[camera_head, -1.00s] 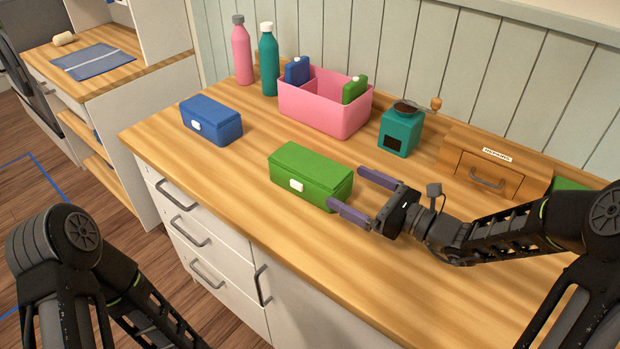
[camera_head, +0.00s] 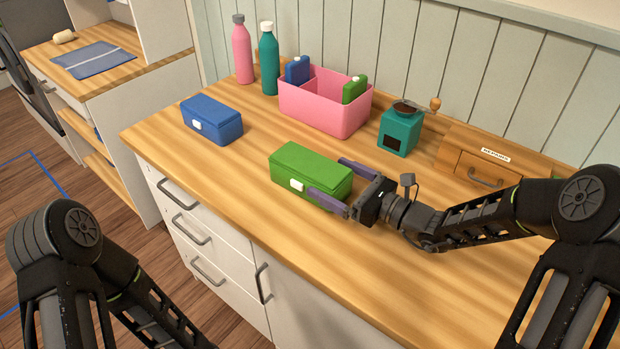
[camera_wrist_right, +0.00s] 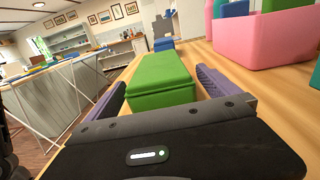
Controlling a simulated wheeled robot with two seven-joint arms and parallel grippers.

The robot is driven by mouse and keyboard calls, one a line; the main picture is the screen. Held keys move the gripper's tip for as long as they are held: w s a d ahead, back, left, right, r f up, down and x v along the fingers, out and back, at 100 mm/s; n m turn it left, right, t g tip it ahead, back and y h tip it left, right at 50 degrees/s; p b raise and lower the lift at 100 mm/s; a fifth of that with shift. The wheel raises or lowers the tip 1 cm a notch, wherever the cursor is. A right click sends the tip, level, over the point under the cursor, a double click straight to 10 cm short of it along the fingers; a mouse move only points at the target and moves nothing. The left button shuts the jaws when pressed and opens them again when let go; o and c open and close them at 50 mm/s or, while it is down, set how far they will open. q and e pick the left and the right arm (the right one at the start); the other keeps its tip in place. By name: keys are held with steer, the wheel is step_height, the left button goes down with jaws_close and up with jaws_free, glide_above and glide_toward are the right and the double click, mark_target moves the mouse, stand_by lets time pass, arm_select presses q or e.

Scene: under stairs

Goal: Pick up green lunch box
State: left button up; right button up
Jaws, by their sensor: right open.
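The green lunch box (camera_head: 311,172), with a white latch on its front, sits on the wooden counter. My right gripper (camera_head: 338,180) is open at the box's right end, with one purple finger along its front side and the other towards its back side. In the right wrist view the green lunch box (camera_wrist_right: 160,80) lies between the two fingers of the right gripper (camera_wrist_right: 160,92). A gap shows on the counter beside the right-hand finger; contact is not clear. My left arm shows at lower left in the head view, but its gripper is out of view.
A blue lunch box (camera_head: 211,120) sits to the left on the counter (camera_head: 240,185). Behind stand a pink bin (camera_head: 325,108), a pink bottle (camera_head: 242,50), a teal bottle (camera_head: 269,60) and a teal grinder (camera_head: 400,130). A wooden bread box (camera_head: 480,160) is at right.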

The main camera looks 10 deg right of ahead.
steer(key=c, duration=1.6)
steer(key=shift+r, duration=0.15)
step_height(320, 180, up, 10)
steer(key=shift+f, duration=0.1)
stand_by(0.4)
